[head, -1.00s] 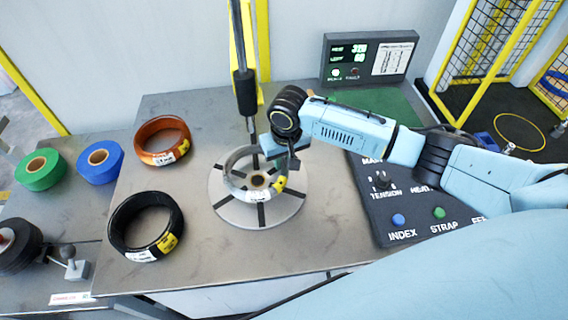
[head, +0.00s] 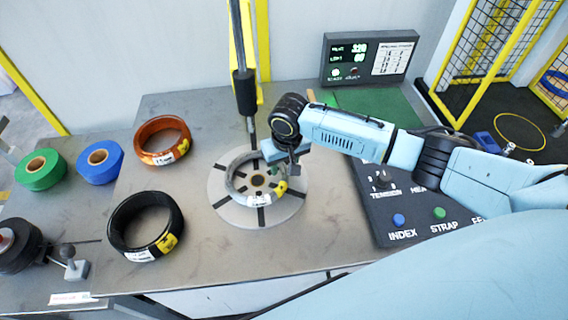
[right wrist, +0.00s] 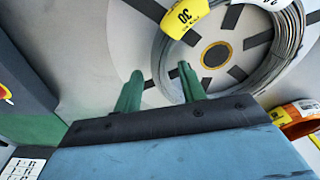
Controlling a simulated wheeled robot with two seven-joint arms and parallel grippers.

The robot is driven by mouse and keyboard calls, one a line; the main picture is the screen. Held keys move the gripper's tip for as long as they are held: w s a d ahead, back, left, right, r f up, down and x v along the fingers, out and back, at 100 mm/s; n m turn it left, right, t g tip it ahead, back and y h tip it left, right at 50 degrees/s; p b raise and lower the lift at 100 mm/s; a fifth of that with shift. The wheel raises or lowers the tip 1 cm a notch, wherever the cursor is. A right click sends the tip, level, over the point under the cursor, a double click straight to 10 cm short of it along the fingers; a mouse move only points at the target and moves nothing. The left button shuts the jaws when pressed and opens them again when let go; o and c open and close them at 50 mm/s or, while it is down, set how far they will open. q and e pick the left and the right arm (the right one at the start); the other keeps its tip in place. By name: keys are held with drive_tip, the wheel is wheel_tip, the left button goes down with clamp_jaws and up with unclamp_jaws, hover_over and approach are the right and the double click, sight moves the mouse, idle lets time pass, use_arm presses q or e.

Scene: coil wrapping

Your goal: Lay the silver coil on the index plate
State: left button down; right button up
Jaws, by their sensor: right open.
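The silver coil (head: 231,181), a grey wire ring with a white and a yellow tag, lies on the round index plate (head: 291,206), roughly around the plate's dark-and-brass hub. My right gripper (head: 279,168) is open at the coil's far right side. In the right wrist view its two green fingers (right wrist: 158,86) are spread apart near the coil's wall (right wrist: 292,45); one finger overlaps the wall in the picture, and I cannot tell whether it touches. The plate (right wrist: 130,45) with dark radial slots shows beneath. My left gripper is not in view.
A copper coil (head: 162,140) and a black coil (head: 145,226) lie left of the plate on the metal table. Green (head: 40,169) and blue (head: 99,163) rolls lie farther left. A vertical rod (head: 245,90) stands behind the plate. A control panel (head: 405,222) is at right.

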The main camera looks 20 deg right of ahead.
wheel_tip(320, 180, up, 12)
drive_tip(key=s+p, duration=0.1)
drive_tip(key=shift+s+f, duration=0.15)
drive_tip(key=shift+f, duration=0.05)
